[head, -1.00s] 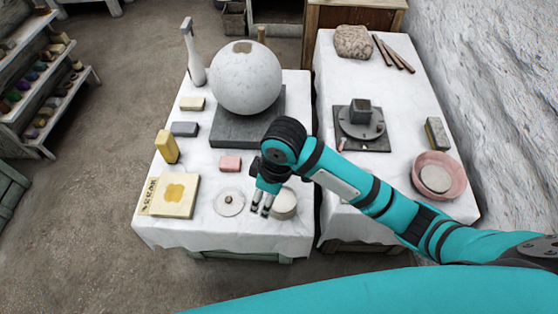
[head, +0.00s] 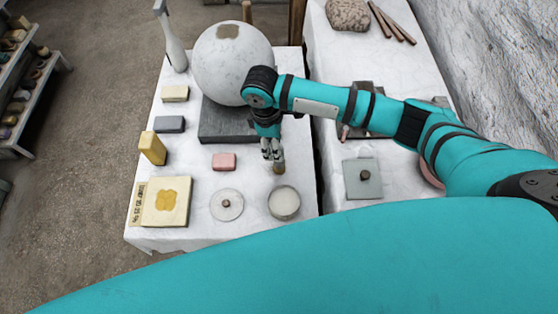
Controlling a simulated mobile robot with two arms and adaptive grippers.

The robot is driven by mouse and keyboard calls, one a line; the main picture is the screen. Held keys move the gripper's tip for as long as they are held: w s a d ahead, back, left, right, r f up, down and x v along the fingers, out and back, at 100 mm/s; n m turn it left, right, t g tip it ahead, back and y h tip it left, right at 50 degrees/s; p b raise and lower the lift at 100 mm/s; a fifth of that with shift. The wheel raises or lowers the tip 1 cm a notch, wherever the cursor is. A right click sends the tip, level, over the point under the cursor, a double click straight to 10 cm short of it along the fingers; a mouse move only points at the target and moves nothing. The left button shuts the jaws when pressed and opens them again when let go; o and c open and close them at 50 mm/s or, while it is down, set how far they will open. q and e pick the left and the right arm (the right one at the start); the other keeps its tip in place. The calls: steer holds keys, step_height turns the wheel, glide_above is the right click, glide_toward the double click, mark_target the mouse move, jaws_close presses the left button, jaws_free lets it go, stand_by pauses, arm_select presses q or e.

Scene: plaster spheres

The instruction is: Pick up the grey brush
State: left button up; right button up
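I cannot single out a grey brush with certainty. A small grey block (head: 170,124) lies on the left of the white-covered table, between a cream block (head: 175,93) and a yellow block (head: 152,148). My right gripper (head: 273,158) points down over the table, right of a pink block (head: 224,161). Its fingers look slightly apart, with nothing clear between them. A small brownish upright piece (head: 279,168) shows just below the fingertips; I cannot tell whether they touch. My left gripper is not in view.
A large pale sphere (head: 232,65) sits on a dark slab (head: 222,122) behind the gripper. A white bottle (head: 172,42) stands at the back left. In front are a round lid (head: 226,204) and a round dish (head: 284,202). A grey knobbed plate (head: 362,178) lies on the right table.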

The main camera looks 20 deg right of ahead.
step_height(320, 180, down, 2)
steer(key=shift+s+d+f, duration=0.1)
steer(key=shift+d+f, duration=0.05)
steer(key=shift+f, duration=0.1)
steer(key=shift+d+f, duration=0.1)
steer(key=shift+f, duration=0.3)
steer(key=f, duration=0.3)
steer(key=shift+d+f, duration=0.25)
steer(key=shift+f, duration=0.4)
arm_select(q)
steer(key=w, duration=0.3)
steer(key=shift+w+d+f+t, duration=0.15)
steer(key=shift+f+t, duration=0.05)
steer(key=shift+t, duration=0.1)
arm_select(e)
jaws_close()
